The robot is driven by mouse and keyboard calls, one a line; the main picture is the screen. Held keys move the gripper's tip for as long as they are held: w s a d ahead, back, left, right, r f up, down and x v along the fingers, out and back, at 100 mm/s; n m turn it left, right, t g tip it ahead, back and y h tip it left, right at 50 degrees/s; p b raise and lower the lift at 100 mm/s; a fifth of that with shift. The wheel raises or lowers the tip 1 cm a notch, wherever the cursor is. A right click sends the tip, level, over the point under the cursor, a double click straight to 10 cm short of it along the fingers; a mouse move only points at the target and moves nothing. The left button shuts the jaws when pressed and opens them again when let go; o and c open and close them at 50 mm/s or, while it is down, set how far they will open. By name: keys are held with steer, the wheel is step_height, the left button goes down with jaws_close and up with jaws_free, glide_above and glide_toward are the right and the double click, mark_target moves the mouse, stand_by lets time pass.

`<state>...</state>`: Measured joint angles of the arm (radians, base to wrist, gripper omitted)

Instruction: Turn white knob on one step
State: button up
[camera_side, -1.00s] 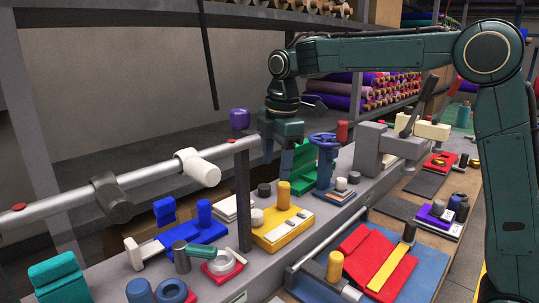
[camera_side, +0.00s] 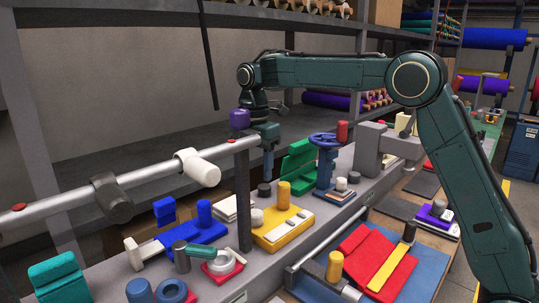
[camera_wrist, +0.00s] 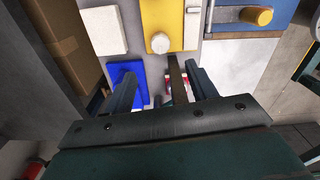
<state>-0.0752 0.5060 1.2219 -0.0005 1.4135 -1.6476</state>
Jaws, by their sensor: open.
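A large white knob (camera_side: 200,168) sticks out sideways from a grey rail in the side view. A smaller pale knob (camera_side: 257,217) stands on the yellow board (camera_side: 270,238); it also shows in the wrist view (camera_wrist: 160,42). I cannot tell for sure which one the task names; the rail one is the whiter. My gripper (camera_side: 268,172) points down, right of the rail knob and above the yellow board, apart from both. In the wrist view its open fingers (camera_wrist: 162,76) hold nothing, and the rail knob cannot be made out.
The grey rail (camera_side: 145,181) runs at height across the left, with a dark collar (camera_side: 112,197). A dark upright post (camera_side: 243,200) stands between the rail knob and my gripper. A purple knob (camera_side: 240,119) is close to my wrist. Blue blocks (camera_side: 195,230) and a blue handwheel (camera_side: 325,140) flank the board.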

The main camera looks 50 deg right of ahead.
mark_target(256, 212)
step_height(256, 212, down, 12)
steer(key=shift+r, duration=0.15)
stand_by(0.5)
steer(key=c, duration=1)
